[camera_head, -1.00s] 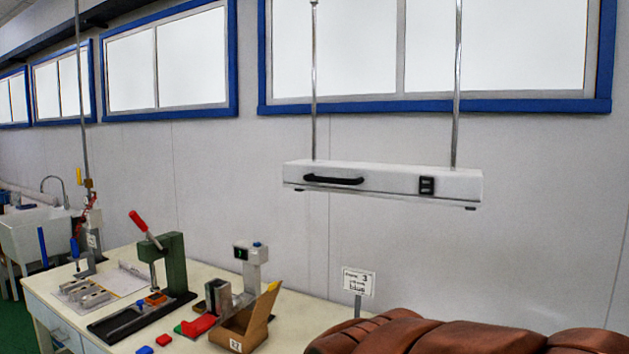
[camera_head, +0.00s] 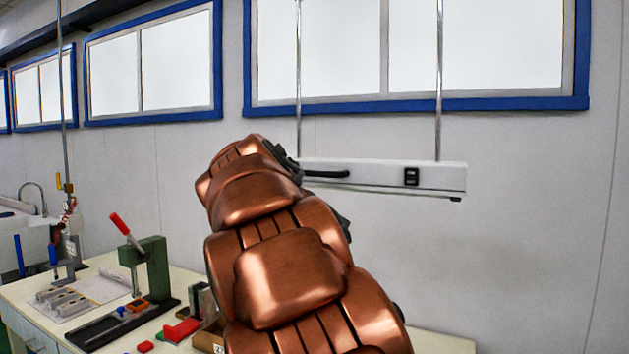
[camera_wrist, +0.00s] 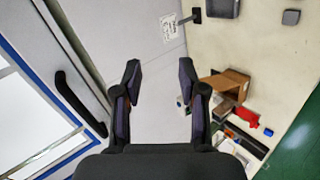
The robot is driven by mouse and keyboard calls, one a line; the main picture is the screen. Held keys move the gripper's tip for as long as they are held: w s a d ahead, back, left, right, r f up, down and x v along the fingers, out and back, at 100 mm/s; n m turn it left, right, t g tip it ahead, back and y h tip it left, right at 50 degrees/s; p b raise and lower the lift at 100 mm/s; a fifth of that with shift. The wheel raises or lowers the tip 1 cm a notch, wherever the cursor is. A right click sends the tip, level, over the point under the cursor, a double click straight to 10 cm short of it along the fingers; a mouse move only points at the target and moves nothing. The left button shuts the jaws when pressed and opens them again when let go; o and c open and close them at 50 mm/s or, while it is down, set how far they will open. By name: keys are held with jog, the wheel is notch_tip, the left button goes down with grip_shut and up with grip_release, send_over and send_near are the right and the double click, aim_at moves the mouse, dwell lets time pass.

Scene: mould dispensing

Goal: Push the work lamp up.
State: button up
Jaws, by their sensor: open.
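The work lamp (camera_head: 385,178) is a long white bar hung level on two thin rods in front of the wall. Its black handle (camera_head: 326,174) is on the left of its front, with a dark switch (camera_head: 411,176) to the right. My copper arm reaches up to the lamp's left end and hides that end. In the wrist view my gripper (camera_wrist: 156,80) is open with nothing between its fingers. The handle (camera_wrist: 78,102) lies left of the fingers there, apart from them. In the head view the gripper is mostly hidden behind my arm.
Below is a cream workbench (camera_head: 25,291) with a green press (camera_head: 150,268), a red block (camera_head: 182,331) and a cardboard box (camera_wrist: 231,83). A small sign (camera_wrist: 169,26) shows in the wrist view. Blue-framed windows (camera_head: 415,103) are behind. The wall right of the lamp is clear.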

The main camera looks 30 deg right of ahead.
aim_at(313, 173)
jog(key=w+r+n+t+h+b, duration=0.2)
jog(key=w+r+t+h, duration=0.15)
jog(key=w+r, duration=0.65)
jog(key=shift+g, duration=0.35)
jog(key=shift+w+d+f+p, duration=0.1)
jog(key=shift+w+d+p, duration=0.35)
jog(key=shift+d, duration=0.7)
jog(key=shift+w+d+r+p, duration=0.1)
jog(key=shift+w+d+p, duration=0.35)
jog(key=shift+d, duration=0.65)
jog(key=shift+w+d+f+p, duration=0.1)
jog(key=shift+w+d+p, duration=0.3)
jog(key=shift+d, duration=0.75)
jog(key=shift+c, duration=0.3)
grip_shut()
jog(key=shift+s, duration=0.1)
